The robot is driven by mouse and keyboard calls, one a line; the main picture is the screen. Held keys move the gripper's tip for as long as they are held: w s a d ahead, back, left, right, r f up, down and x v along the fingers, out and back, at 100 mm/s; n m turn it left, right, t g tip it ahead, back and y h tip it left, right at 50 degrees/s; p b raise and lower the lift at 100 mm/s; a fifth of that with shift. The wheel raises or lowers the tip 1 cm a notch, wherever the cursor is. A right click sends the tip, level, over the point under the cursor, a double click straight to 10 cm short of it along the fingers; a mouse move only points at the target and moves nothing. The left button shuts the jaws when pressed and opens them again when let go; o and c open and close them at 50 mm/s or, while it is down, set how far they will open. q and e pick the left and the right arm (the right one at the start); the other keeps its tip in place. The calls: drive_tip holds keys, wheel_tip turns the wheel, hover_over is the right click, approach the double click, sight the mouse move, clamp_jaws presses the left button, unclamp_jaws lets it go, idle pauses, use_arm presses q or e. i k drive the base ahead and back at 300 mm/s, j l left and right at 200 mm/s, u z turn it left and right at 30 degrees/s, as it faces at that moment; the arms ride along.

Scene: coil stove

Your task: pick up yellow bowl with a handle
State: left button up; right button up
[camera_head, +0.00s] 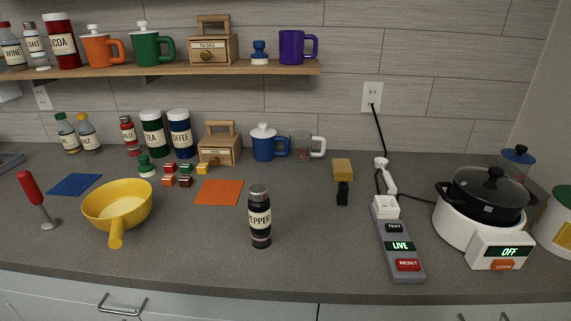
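The yellow bowl with a handle (120,202) sits upright on the grey counter at the left front. Its short handle (116,233) points toward the counter's front edge. The bowl looks empty, and nothing touches it. Neither of my grippers shows in the head view.
A red-handled utensil (30,187) stands left of the bowl, and a blue mat (75,184) lies behind it. Small colored blocks (185,169) and an orange mat (219,192) are to the right. A pepper container (260,216) stands farther right. The counter between bowl and pepper is clear.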

sight(114, 208)
drive_tip(key=u, duration=1.25)
